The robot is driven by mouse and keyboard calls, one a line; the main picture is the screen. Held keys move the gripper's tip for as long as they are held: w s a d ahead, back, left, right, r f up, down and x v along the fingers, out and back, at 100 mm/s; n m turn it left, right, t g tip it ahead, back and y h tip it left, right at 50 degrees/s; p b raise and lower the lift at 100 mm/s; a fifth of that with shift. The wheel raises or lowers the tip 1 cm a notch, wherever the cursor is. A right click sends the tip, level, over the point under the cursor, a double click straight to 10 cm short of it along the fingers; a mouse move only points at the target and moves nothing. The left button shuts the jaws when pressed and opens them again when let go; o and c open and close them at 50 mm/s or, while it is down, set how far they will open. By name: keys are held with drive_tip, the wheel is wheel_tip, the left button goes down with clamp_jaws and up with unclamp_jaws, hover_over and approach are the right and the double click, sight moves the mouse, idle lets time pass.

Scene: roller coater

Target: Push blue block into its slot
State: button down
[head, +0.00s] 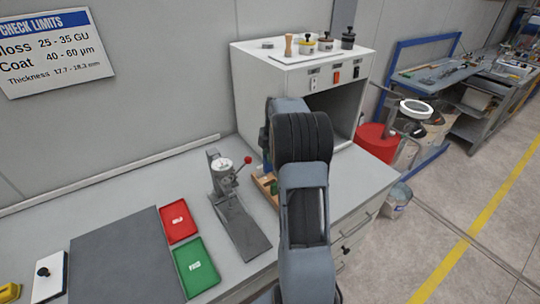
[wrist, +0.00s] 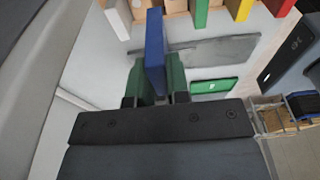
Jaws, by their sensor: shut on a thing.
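In the wrist view, my gripper (wrist: 157,85) is shut on the blue block (wrist: 155,40), with a green finger on each side of it. The block's far end reaches the wooden rack (wrist: 178,6) at the top edge of the picture. I cannot tell whether that end is inside a slot. In the head view, my arm hides the gripper and most of the rack, of which a wooden part (head: 266,187) shows left of the arm.
White, green, yellow and red blocks stand at the rack in the wrist view. A gauge stand (head: 235,205) with a red-knobbed lever is left of my arm. A red tray (head: 179,222) and green tray (head: 196,268) lie nearby. A white cabinet (head: 262,100) stands behind.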

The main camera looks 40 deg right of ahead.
sight(270, 170)
drive_tip(key=shift+f+b, duration=1.9)
drive_tip(key=shift+f, duration=0.9)
drive_tip(key=shift+f+b, duration=1.6)
drive_tip(key=shift+f, duration=0.4)
drive_tip(key=c, duration=1)
unclamp_jaws()
drive_tip(key=shift+r, duration=0.15)
drive_tip(key=shift+r, duration=0.25)
wheel_tip(270, 170, up, 3)
drive_tip(key=shift+f, duration=0.15)
drive_tip(key=s+a+r+b, duration=0.1)
drive_tip(key=s+a+r, duration=0.1)
drive_tip(key=s+r, duration=0.1)
drive_tip(key=s+a+r+b, duration=0.1)
drive_tip(key=s+a+r, duration=0.1)
drive_tip(key=s, duration=0.3)
drive_tip(key=s+a+r+b, duration=0.1)
drive_tip(key=s+a+r, duration=0.1)
drive_tip(key=s+r, duration=0.2)
drive_tip(key=shift+s+a+r+b, duration=0.15)
drive_tip(key=shift+s+r+b, duration=0.15)
drive_tip(key=shift+s, duration=0.05)
